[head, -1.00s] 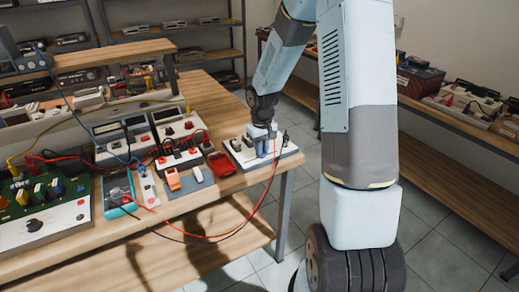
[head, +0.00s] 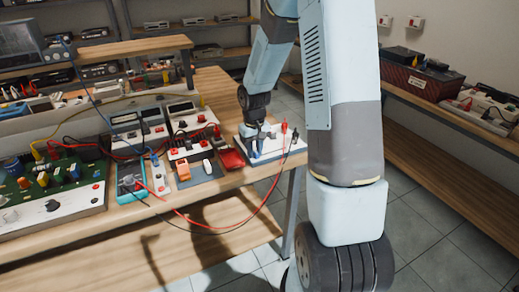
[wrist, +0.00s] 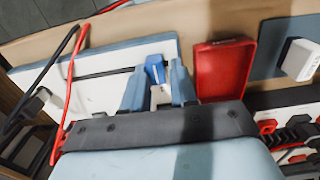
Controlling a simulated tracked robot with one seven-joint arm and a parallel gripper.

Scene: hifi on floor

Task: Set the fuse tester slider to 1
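The fuse tester, apparently the white box with a grey-blue edge (head: 290,146), sits at the right end of the workbench. In the wrist view its white face (wrist: 100,95) carries a dark slot line and a blue slider knob (wrist: 155,70). My gripper (head: 257,150) points down over the box's left part. In the wrist view the two blue fingers of my gripper (wrist: 158,88) stand apart on either side of the knob. The right finger shows a small gap to it; contact on the left is unclear. The scale marks are not readable.
A red box (wrist: 224,68) lies close beside the tester. Red and black leads (wrist: 68,90) plug into its other end, and a red lead (head: 262,205) hangs past the bench front. Other instruments (head: 190,140) crowd the bench to the left.

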